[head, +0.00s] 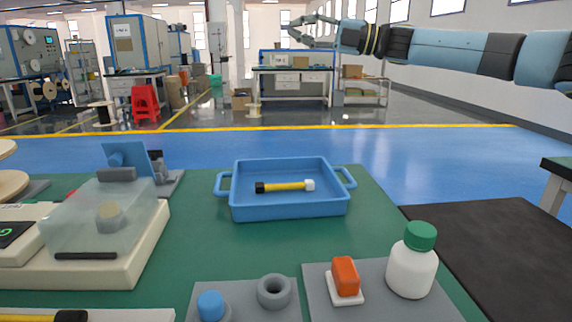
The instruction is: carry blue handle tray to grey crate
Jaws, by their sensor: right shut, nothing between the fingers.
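The blue handle tray (290,207) sits on the green table top in the middle of the head view, with a handle at its left and right ends. A yellow tool with a black end and a white end (286,187) lies inside it. My right gripper (296,27) is raised at the top of the view, well above and apart from the tray. It is shut and empty. My left gripper is out of view. I cannot make out a grey crate.
A machine with a clear cover (100,215) stands left of the tray. In front are a blue-capped piece (211,306), a grey ring (274,291), an orange-and-white block (345,280) and a white bottle (411,268). Green table (365,222) around the tray is bare.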

